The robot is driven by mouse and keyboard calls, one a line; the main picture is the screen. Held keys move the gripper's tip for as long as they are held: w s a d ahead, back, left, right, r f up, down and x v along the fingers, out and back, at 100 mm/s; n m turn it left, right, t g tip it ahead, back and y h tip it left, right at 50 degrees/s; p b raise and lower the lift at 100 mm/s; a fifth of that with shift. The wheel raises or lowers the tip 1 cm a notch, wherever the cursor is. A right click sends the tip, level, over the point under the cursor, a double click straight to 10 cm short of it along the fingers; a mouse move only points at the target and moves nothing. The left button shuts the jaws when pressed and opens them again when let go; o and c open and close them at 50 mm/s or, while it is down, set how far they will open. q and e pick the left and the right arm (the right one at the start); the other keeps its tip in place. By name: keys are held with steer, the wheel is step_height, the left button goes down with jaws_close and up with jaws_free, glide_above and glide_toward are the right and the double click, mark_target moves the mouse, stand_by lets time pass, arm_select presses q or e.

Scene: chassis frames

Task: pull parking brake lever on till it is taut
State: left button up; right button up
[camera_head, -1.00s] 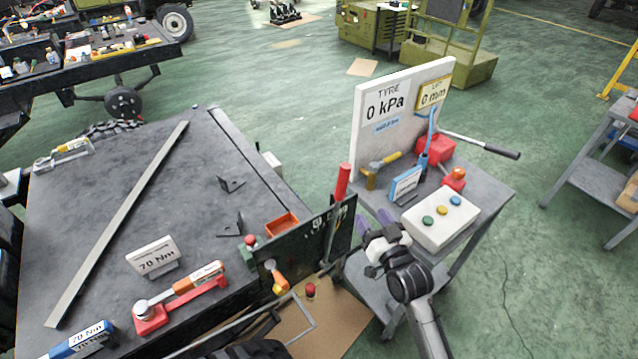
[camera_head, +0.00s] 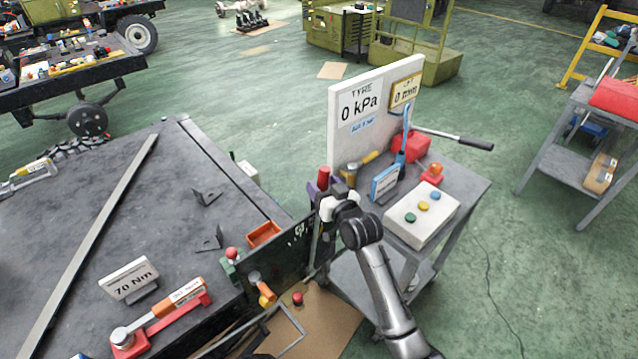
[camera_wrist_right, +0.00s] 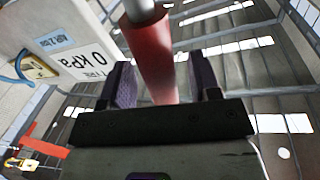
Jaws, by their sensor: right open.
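The parking brake lever (camera_head: 322,178) stands upright beside the dark panel, and only the top of its red grip shows in the head view. My right gripper (camera_head: 327,192) is at the lever, its purple-padded fingers near the grip and hiding the shaft below. In the right wrist view the red grip (camera_wrist_right: 156,66) passes between the two open fingers of my right gripper (camera_wrist_right: 163,80). My left gripper is in neither view.
The dark panel (camera_head: 285,262) stands at the corner of the black bench (camera_head: 160,220). The grey cart (camera_head: 465,190) with the white display board (camera_head: 345,135) and button box (camera_head: 422,220) is close to my right arm.

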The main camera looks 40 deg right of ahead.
steer(key=shift+w+d, duration=0.15)
steer(key=shift+w, duration=0.7)
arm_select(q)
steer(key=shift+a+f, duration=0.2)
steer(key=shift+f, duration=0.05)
arm_select(e)
steer(key=shift+w, duration=0.25)
steer(key=shift+c, duration=0.4)
